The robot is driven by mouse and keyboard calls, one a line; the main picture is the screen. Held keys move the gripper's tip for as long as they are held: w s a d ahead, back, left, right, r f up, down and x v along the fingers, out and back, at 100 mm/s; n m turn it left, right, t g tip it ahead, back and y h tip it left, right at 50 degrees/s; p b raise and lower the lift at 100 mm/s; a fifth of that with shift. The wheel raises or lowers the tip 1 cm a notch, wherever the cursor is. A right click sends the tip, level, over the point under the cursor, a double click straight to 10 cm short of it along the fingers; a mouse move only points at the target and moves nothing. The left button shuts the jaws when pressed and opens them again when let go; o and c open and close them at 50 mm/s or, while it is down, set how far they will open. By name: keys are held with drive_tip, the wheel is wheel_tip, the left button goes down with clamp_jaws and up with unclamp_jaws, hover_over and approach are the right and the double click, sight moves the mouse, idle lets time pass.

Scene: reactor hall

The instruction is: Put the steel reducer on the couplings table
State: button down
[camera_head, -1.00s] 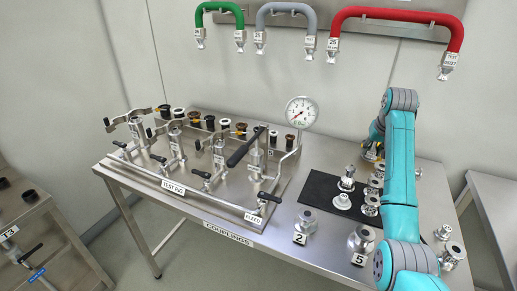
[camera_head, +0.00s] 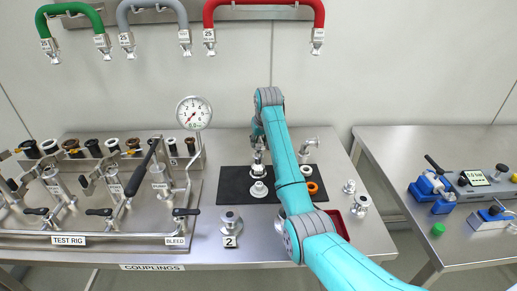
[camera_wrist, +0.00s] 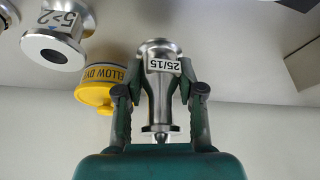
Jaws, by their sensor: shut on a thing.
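The steel reducer (camera_wrist: 160,95) is a silver, waisted fitting labelled 25/15. In the wrist view it stands between the two fingers of my gripper (camera_wrist: 160,92), which are shut on its sides. In the head view my gripper (camera_head: 257,133) is small and partly hidden, above the back of the black mat; I cannot make out the reducer there for certain. The couplings table (camera_head: 350,243) is a steel bench with a COUPLINGS label on its front edge. I cannot tell whether the reducer touches any surface.
The test rig with its gauge (camera_head: 194,112) fills the left. Fittings stand on the black mat (camera_head: 233,190); fitting 2 (camera_head: 231,222) is in front. The wrist view shows a yellow dye tin (camera_wrist: 97,88) and another fitting (camera_wrist: 54,42). A side table (camera_head: 400,150) stands right.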

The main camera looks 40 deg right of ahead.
sight(260, 148)
drive_tip(key=shift+f, duration=1.65)
drive_tip(key=shift+f, duration=0.1)
drive_tip(key=c, duration=0.7)
unclamp_jaws()
drive_tip(key=v, duration=1.2)
